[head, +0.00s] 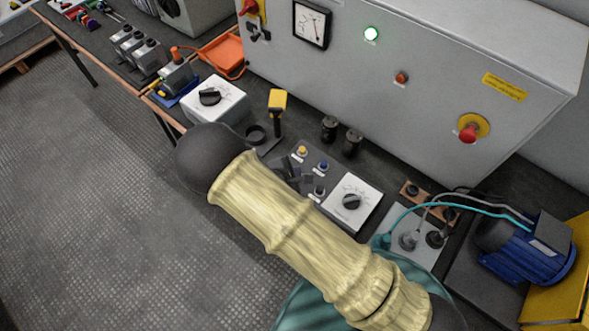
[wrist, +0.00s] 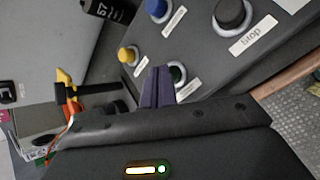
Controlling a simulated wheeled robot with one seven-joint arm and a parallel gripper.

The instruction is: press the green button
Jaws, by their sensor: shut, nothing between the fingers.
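The control box with the buttons (wrist: 215,55) fills the upper middle of the wrist view. In the head view my arm and gripper cover the green button. The yellow button (wrist: 126,54), blue button (wrist: 157,9) and black button (wrist: 230,13) sit around it; yellow (head: 302,151) and blue (head: 323,166) also show in the head view.
A grey cabinet (head: 430,75) with a lit green lamp (head: 371,34) and a red emergency knob (head: 468,133) stands behind. A yellow-topped lever (head: 277,102) is left of the box. A white dial box (head: 352,202) and blue motor (head: 527,249) are at right.

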